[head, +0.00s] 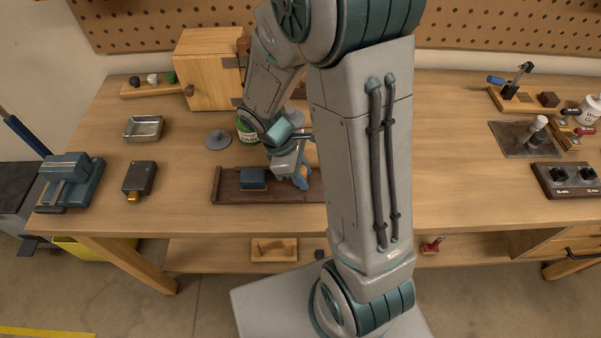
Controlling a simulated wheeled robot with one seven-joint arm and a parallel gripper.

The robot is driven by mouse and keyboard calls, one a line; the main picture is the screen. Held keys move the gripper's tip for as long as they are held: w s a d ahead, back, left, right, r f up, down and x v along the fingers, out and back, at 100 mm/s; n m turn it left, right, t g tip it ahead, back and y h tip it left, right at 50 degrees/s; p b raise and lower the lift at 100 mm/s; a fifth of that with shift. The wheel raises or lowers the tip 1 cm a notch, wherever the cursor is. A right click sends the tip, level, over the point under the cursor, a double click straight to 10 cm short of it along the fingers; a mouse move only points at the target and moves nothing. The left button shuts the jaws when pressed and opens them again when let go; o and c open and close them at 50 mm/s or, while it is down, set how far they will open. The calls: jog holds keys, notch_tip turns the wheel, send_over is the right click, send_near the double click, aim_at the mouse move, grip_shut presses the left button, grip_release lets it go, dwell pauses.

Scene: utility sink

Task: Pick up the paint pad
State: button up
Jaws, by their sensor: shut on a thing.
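A dark blue block, which looks like the paint pad (253,179), is at the left part of a long brown wooden tray (228,192) on the workbench. My gripper (285,178) points down over the tray, right beside the block's right side. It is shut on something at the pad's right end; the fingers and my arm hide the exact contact. The pad looks level, and I cannot tell whether it rests on the tray or is slightly above it. My arm also hides the right end of the tray.
A green-and-white can (246,131) and a grey round disc (217,140) stand behind the tray. A wooden box (208,70) is at the back. A dark block (140,178), a metal dish (143,128) and a vise (70,181) are to the left.

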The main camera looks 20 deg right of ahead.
aim_at(302, 169)
notch_tip(302, 169, up, 10)
jog(key=shift+r, duration=0.1)
dwell(0.4)
jog(key=shift+o, duration=0.6)
jog(key=shift+c, duration=0.2)
